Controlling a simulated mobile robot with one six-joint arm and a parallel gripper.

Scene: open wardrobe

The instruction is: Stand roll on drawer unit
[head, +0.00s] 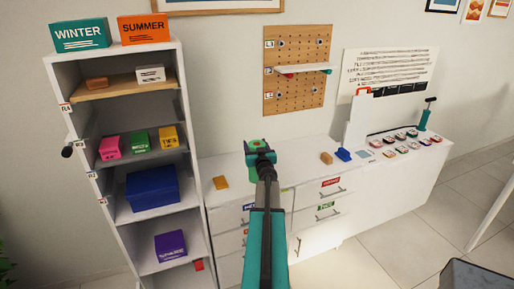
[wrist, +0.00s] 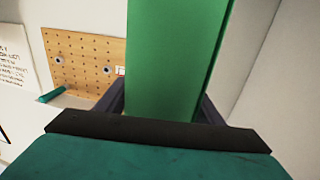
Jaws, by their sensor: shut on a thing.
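My gripper (head: 262,156) is shut on a long green thing, which I take to be the roll (wrist: 180,60). In the wrist view the roll stands up between the two dark fingers, and its far end is out of the picture. In the head view only a small green part of it (head: 256,144) shows at the gripper. The white drawer unit (head: 232,168) stands against the wall behind my arm. The gripper appears in front of its top, and I cannot tell the height between them. My arm hides part of the unit's top and front.
An orange-yellow block (head: 220,183), a tan block (head: 326,158) and a blue thing (head: 343,155) lie on the white top. A pegboard (head: 297,95) with a small shelf hangs above. The tall open wardrobe shelf (head: 190,160) stands at left. Several small items lie at right.

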